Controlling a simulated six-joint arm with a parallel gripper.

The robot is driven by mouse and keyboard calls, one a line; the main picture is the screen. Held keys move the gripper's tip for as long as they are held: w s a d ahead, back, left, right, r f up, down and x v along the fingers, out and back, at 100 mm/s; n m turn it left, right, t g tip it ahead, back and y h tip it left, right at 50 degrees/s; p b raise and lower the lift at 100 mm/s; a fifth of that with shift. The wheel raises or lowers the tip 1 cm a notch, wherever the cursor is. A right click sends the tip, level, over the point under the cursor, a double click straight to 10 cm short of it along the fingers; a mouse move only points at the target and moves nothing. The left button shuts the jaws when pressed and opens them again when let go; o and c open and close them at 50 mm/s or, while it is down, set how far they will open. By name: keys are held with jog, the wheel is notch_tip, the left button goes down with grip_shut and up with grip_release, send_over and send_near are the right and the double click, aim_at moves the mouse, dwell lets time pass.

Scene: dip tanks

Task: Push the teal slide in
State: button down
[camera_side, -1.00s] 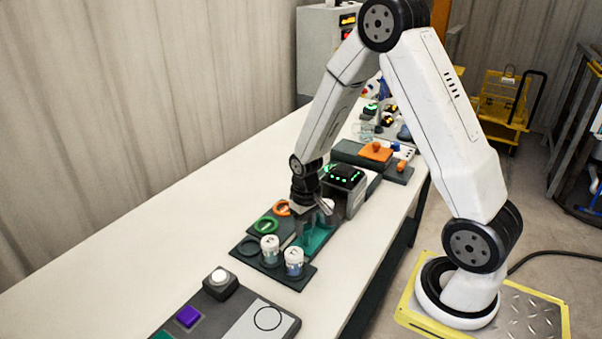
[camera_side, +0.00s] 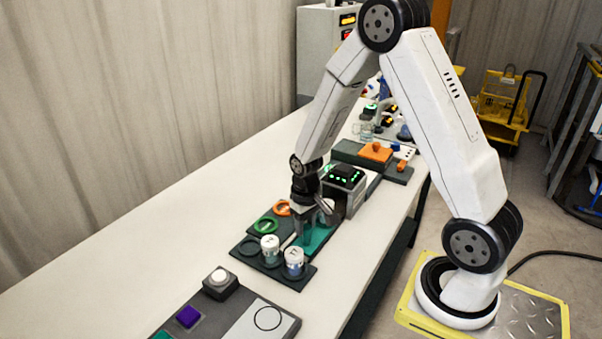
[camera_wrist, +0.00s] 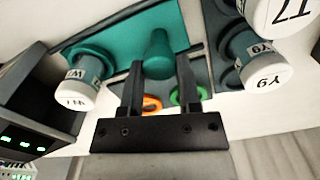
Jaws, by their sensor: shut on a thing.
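The teal slide (camera_side: 318,240) is a flat plate with an upright teal knob; in the side view it lies beside a grey unit with a black top and green lights (camera_side: 344,178). The wrist view shows the teal plate (camera_wrist: 120,38) and the knob (camera_wrist: 158,55) between my fingers. My gripper (camera_wrist: 160,72) is shut on the knob. It also shows low over the plate in the side view (camera_side: 305,236). A white-capped jar marked W1 (camera_wrist: 76,88) sits in a teal ring on the slide.
Two white-capped jars (camera_side: 270,248) (camera_side: 294,262) stand in a dark rack close by. Green (camera_side: 266,226) and orange (camera_side: 282,208) rings lie just left of my gripper. A button panel (camera_side: 240,318) is in front; the table's left side is clear.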

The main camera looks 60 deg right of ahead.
aim_at(326, 201)
jog(key=d, duration=1)
jog(key=shift+d, duration=0.25)
jog(key=shift+c, duration=1.6)
grip_release()
jog(key=shift+r, duration=0.1)
jog(key=shift+r, duration=3.85)
